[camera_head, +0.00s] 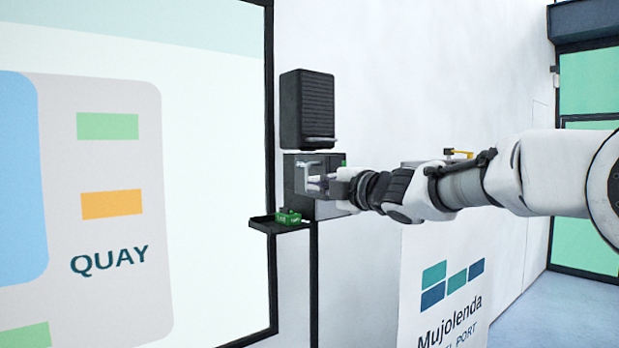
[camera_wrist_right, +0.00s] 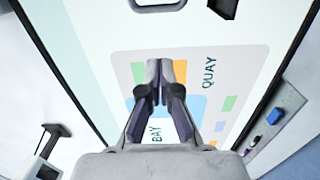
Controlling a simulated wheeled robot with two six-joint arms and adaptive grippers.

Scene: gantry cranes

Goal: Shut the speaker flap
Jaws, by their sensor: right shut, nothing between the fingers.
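A black ribbed speaker panel (camera_head: 307,105) is on the white wall right of the big screen in the head view. Just below it is a dark grey box (camera_head: 299,181) with a lighter front. I cannot tell for sure which part is the flap or how far it stands open. My right gripper (camera_head: 334,188) is in front of the box, its fingers overlapping it; I cannot tell whether they touch. In the wrist view the right gripper (camera_wrist_right: 166,68) is shut and empty, with the screen behind its fingers. My left gripper is not in view.
A small black shelf (camera_head: 262,224) with a green item (camera_head: 288,217) juts out below the box. The large screen (camera_head: 215,150) fills the left. A white panel with a logo (camera_head: 440,260) stands below my right arm. Green-glazed framing is at the far right.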

